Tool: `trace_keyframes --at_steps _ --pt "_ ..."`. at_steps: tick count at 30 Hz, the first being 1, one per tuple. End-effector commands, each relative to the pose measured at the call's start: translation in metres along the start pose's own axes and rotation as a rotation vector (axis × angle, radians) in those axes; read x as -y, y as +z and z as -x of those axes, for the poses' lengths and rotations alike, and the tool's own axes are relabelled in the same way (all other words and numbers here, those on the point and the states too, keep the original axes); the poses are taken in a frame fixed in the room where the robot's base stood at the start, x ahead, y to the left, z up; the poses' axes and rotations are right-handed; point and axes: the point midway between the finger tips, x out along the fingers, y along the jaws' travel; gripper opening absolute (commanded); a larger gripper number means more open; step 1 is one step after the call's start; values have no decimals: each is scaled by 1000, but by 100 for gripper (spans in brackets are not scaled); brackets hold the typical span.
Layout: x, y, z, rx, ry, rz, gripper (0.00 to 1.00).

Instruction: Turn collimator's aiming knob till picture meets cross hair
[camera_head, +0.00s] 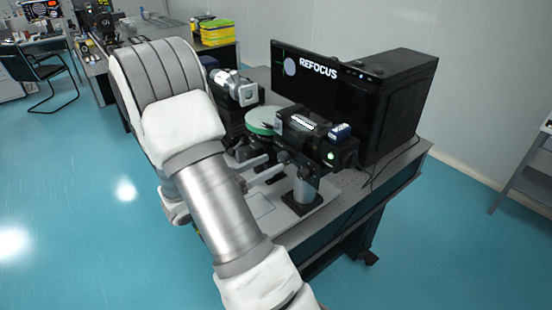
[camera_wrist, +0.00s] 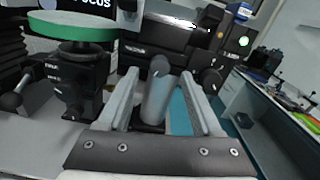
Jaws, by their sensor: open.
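The collimator (camera_head: 308,133) is a black boxy tube on a grey post, with a lit green spot and a blue part on top. Its dark body (camera_wrist: 165,35) also spans the upper wrist view. My gripper (camera_wrist: 159,76) is open below it, with one finger on each side of a small round black knob (camera_wrist: 160,65) and the grey post. I cannot tell whether the fingers touch the knob. A second black knob (camera_wrist: 211,81) lies just right of the right finger. The screen (camera_head: 318,80) reads REFOCUS and shows a pale disc (camera_head: 290,67) at its left; the cross hair is too small to place exactly.
A green-topped round stage (camera_head: 263,121) stands left of the collimator, with a silver-barrelled device (camera_head: 236,88) behind it. The optical table (camera_head: 400,165) is crowded near the devices. A black box (camera_head: 402,95) stands behind the screen. Blue floor is open at the left.

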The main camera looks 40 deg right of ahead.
Motion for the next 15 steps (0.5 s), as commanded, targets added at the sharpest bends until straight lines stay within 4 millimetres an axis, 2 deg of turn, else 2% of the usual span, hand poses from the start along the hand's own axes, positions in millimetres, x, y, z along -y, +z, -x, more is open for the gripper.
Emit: trace_keyframes --at_steps 1,6,15 --pt "1 1 -9 0 -3 1 67" --pt "0 0 -27 0 -2 -1 67" --pt "0 0 -33 0 0 -2 67"
